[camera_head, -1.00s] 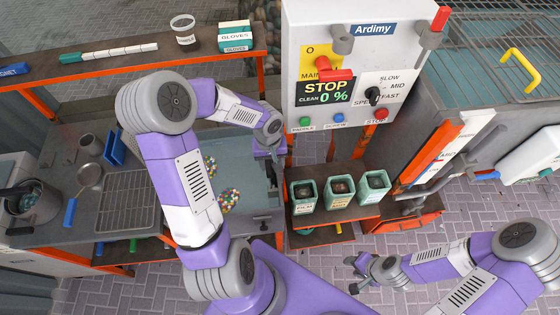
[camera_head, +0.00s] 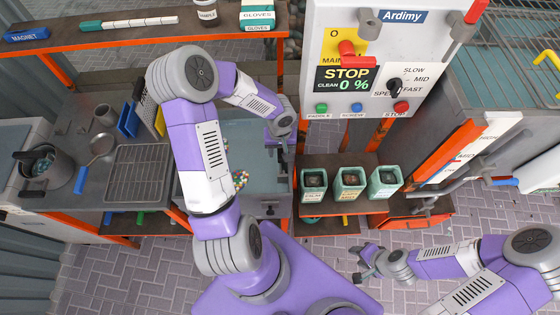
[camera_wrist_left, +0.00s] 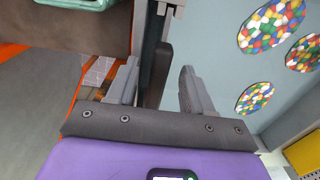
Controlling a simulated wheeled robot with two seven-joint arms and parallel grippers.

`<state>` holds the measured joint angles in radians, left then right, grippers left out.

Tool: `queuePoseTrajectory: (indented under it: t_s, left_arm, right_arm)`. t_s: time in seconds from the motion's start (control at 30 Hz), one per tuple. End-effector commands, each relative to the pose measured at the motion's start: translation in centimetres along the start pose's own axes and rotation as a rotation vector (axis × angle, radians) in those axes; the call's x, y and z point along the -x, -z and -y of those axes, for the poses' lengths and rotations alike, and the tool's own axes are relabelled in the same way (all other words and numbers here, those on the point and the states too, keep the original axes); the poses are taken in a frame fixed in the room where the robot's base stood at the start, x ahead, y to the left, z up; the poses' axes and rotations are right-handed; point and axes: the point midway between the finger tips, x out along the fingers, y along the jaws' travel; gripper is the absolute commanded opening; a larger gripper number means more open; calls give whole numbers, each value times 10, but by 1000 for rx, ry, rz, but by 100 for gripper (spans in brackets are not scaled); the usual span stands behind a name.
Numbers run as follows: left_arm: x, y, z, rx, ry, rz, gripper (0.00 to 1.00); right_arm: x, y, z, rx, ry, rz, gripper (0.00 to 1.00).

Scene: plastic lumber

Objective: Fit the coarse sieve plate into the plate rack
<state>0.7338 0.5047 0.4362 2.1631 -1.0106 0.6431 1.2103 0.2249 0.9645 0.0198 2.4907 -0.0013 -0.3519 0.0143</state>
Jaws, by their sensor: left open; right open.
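My left gripper (camera_head: 282,152) is open over the right edge of the grey-blue tank. In the left wrist view its fingers (camera_wrist_left: 158,78) stand on either side of a dark upright bar (camera_wrist_left: 160,72), with a gap visible. A grey-blue surface (camera_wrist_left: 222,50) beside it shows round patches of coloured pellets; I cannot tell whether it is the coarse sieve plate. On the left bench, blue (camera_head: 128,120), dark perforated (camera_head: 146,108) and yellow (camera_head: 160,122) pieces stand together; whether they sit in the plate rack is unclear. My right gripper (camera_head: 361,263) is open and empty above the floor.
A control box (camera_head: 370,60) reads STOP, CLEAN 0 %. Several green bins (camera_head: 349,183) stand right of the tank. A wire grate (camera_head: 138,172), ladle (camera_head: 100,147) and pot (camera_head: 45,165) are on the left bench. A shelf (camera_head: 140,37) runs above.

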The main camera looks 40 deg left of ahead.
Motion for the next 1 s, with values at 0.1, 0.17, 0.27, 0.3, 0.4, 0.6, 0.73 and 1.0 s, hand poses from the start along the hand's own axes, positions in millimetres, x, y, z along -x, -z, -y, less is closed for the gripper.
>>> queuePoseTrajectory:
  t_s: [0.1, 0.17, 0.27, 0.3, 0.4, 0.6, 0.73, 1.0]
  left_arm:
    - [0, 0, 0, 0, 0, 0, 39]
    - [0, 0, 0, 0, 0, 0, 30]
    - [0, 0, 0, 0, 0, 0, 14]
    - [0, 0, 0, 0, 0, 0, 8]
    - [0, 0, 0, 0, 0, 0, 0]
    - [1, 0, 0, 0, 0, -1, 0]
    - [1, 0, 0, -1, -1, -1, 0]
    - [10, 1, 0, 0, 0, -4, 0]
  right_arm:
    - [0, 0, 0, 0, 0, 0, 43]
    - [0, 0, 0, 0, 0, 0, 43]
    - [0, 0, 0, 0, 0, 0, 43]
    - [0, 0, 0, 0, 0, 0, 43]
    - [0, 0, 0, 0, 0, 0, 43]
    - [0, 0, 0, 0, 0, 0, 43]
    - [0, 0, 0, 0, 0, 0, 43]
    - [2, 0, 1, 0, 0, 0, 43]
